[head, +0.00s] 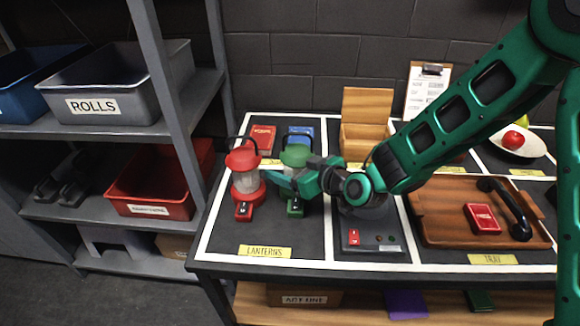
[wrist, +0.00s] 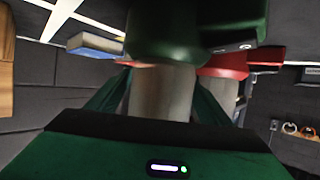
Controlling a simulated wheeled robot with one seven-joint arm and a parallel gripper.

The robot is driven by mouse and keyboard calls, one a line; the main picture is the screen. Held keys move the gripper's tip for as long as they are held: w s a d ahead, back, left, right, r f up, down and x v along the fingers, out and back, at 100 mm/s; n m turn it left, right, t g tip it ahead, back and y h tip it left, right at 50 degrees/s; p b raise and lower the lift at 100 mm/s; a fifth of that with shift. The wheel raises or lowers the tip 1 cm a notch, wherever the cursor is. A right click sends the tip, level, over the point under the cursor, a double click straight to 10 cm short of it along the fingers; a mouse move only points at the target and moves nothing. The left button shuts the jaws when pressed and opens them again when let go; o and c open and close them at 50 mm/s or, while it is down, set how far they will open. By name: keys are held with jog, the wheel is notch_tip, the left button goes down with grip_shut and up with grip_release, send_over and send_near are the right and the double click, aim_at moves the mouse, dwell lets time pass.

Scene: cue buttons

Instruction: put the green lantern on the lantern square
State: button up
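The green lantern (head: 296,157) stands upright at the right of the bordered area with the yellow "LANTERNS" label (head: 264,251). Its glass is mostly hidden by my gripper (head: 288,181) in the head view. My gripper reaches in from the right at glass height. In the wrist view, the lantern's grey glass (wrist: 162,95) sits between my two green fingers, with its green base (wrist: 195,38) above in the picture. I cannot tell whether the fingers press on the glass. The red lantern (head: 244,162) stands close on the left; its red base (wrist: 225,65) also shows in the wrist view.
Red (head: 263,138) and blue (head: 300,135) boxes lie behind the lanterns. A dark device with a red switch (head: 354,237) is right of them. Further right is a wooden tray (head: 440,226) with a handset (head: 505,205). Front part of the lantern area is clear.

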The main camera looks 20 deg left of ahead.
jog(key=shift+r, duration=0.15)
jog(key=v, duration=1.2)
jog(key=w+d+m+h, duration=0.1)
jog(key=d, duration=0.4)
jog(key=w+d+f+h, duration=0.1)
jog(key=d+h, duration=0.1)
jog(key=d, duration=0.4)
jog(key=w+d+f+m+h, duration=0.1)
jog(key=d+h, duration=0.1)
jog(key=d, duration=0.4)
jog(key=shift+w+d+m+g, duration=0.1)
jog(key=shift+w+m+g, duration=0.1)
jog(key=shift+m+g, duration=0.1)
jog(key=s+d+r+m+g+h, duration=0.25)
jog(key=s+d+m, duration=0.3)
jog(key=d, duration=0.85)
jog(key=s+d+r+m+g+h, duration=0.1)
jog(key=s+d+m+h, duration=0.45)
jog(key=d, duration=0.85)
jog(key=s+d+r+m+g+y, duration=0.1)
jog(key=s+d+m, duration=0.1)
jog(key=s, duration=0.5)
jog(key=s+d+r+m+g, duration=0.2)
jog(key=s+d, duration=0.1)
jog(key=s, duration=0.4)
jog(key=shift+m+y, duration=0.3)
jog(key=shift+y, duration=0.1)
